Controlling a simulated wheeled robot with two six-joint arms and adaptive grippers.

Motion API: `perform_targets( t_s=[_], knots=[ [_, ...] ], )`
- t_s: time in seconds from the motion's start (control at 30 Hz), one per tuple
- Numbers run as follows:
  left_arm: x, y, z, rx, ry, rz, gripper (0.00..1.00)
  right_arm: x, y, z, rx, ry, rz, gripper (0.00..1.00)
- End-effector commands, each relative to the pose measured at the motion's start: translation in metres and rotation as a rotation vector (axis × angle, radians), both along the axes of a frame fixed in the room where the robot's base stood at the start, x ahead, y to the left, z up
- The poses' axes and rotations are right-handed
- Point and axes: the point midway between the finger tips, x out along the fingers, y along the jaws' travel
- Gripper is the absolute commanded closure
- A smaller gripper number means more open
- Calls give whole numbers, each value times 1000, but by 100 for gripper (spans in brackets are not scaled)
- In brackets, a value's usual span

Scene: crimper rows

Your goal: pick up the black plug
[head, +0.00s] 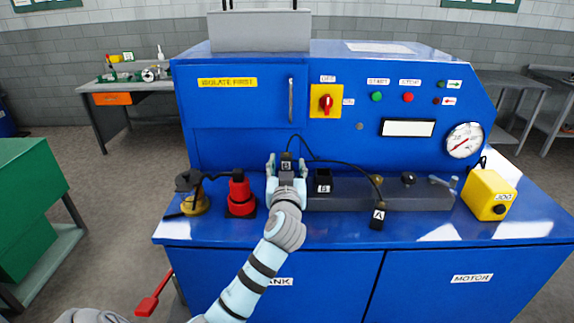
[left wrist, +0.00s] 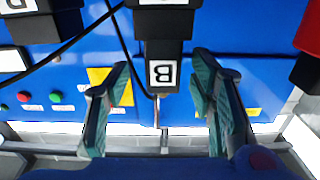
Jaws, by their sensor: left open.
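A black plug with a white B label (head: 287,164) stands upright at the left end of the grey block on the blue machine's ledge, with a black cable at its top. My left gripper (head: 286,172) is at this plug, partly covering it. In the left wrist view the plug (left wrist: 163,72) is upside down between the two fingers of the left gripper (left wrist: 162,80). The fingers are open, with a gap on each side of the plug. A second black piece labelled A (head: 377,217) is at the front of the ledge. My right gripper is out of view.
A black socket labelled B (head: 323,183) is just right of the plug on the grey block (head: 420,197). A red knob-like piece (head: 241,195) and a yellow-based one (head: 194,203) stand left. A yellow box (head: 489,194) stands at the right. The black cable (head: 335,162) arches rightward.

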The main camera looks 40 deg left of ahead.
Motion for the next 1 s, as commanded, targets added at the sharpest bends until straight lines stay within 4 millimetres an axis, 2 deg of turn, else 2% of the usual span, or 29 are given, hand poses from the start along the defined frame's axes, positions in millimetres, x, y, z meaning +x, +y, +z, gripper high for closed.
perform_targets(
  t_s=[0.13, 0.37, 0.67, 1.0],
  knots=[
    [18, 16, 1, 0, 0, 2, 50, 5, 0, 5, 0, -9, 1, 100],
    [21, 18, 0, 0, 0, 1, 52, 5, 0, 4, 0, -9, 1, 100],
    [20, 18, 0, 0, 0, 2, 100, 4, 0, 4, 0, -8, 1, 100],
    [20, 18, 5, -1, -2, 2, 100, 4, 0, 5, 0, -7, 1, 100]
  ],
)
